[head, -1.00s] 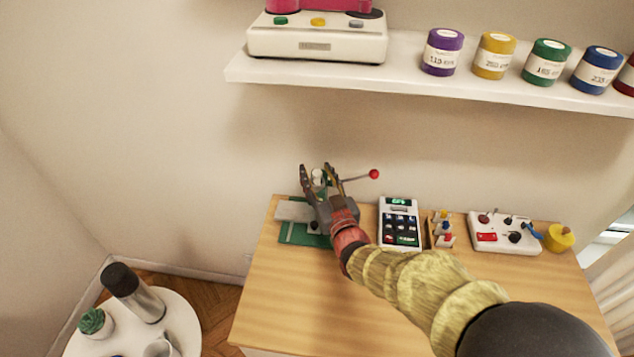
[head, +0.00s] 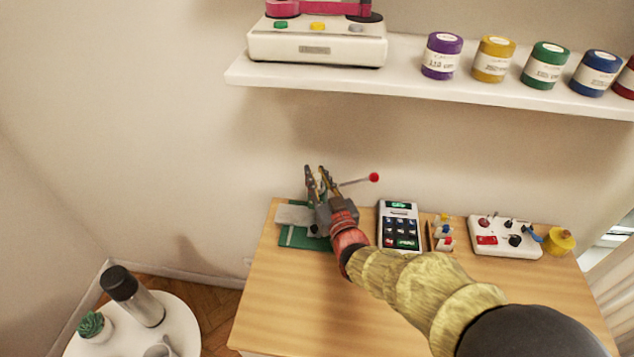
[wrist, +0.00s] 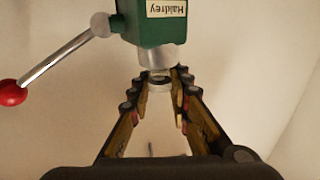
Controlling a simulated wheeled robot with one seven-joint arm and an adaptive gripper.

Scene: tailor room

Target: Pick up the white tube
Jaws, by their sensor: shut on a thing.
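My gripper (head: 316,172) is at the drill-press-like green machine at the back left of the desk. In the wrist view its two fingers (wrist: 159,84) close in on a small pale round piece (wrist: 158,80) right under the machine's silver spindle. This piece seems to be the white tube; only its end shows between the fingertips, and I cannot tell whether it still touches the spindle. In the head view the fingers hide the tube. The machine's green head (wrist: 155,28) is just beyond the fingertips.
The machine's lever with a red knob (head: 374,177) sticks out to the right, close to my gripper. Its green base (head: 300,240) lies below. A shelf (head: 420,90) hangs above. The desk front is clear.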

